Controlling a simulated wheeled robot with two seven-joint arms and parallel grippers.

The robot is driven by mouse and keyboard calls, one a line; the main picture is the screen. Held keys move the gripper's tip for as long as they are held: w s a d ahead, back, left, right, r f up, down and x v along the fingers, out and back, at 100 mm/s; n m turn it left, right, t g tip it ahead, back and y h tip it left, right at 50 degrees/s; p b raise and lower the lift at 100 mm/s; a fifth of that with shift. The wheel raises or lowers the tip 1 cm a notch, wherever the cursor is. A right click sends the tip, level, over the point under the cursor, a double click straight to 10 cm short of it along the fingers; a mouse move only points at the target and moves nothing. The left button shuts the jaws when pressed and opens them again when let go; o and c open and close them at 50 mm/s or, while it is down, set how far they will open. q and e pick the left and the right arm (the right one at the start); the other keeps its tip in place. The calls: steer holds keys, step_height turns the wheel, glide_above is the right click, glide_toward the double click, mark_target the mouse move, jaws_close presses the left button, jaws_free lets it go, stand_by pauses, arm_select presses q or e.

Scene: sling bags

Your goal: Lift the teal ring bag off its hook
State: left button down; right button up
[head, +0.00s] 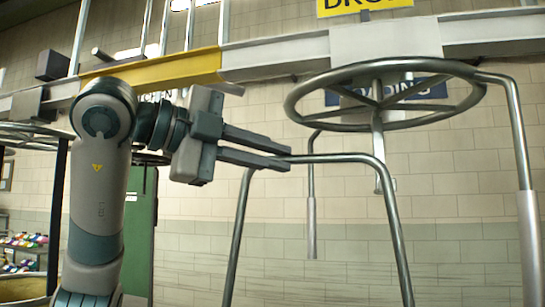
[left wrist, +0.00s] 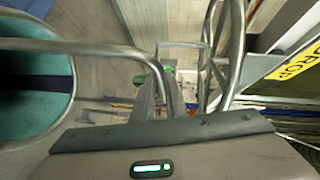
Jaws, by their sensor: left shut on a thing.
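My left gripper (head: 290,160) reaches in from the left, its two long fingers nearly together at the top left of a bent metal bail (head: 345,158). The bail's two legs run down out of the head view. In the left wrist view the fingers (left wrist: 160,100) close around a metal tube (left wrist: 85,47). A teal rounded surface with a dark blue band (left wrist: 35,60), probably the bag, fills the left edge there. The bag body is below the head view. A metal hook (head: 383,180) hangs near the bail's right corner; whether they touch is unclear. My right gripper is out of view.
A large spoked metal wheel (head: 330,84) hangs above, with more rods (head: 311,205) coming down. A thick rail (head: 285,52) with a yellow section crosses overhead. A yellow sign (head: 362,5) is at the top. A green panel (head: 140,235) stands behind my arm.

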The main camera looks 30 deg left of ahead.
arm_select(q)
steer(key=shift+r, duration=0.25)
steer(key=shift+r+p, duration=1.35)
steer(key=shift+r, duration=0.5)
steer(key=shift+s, duration=0.1)
steer(key=s+d+b, duration=0.3)
steer(key=s, duration=0.9)
steer(key=shift+s+d, duration=0.2)
steer(key=shift+d, duration=0.1)
stand_by(0.6)
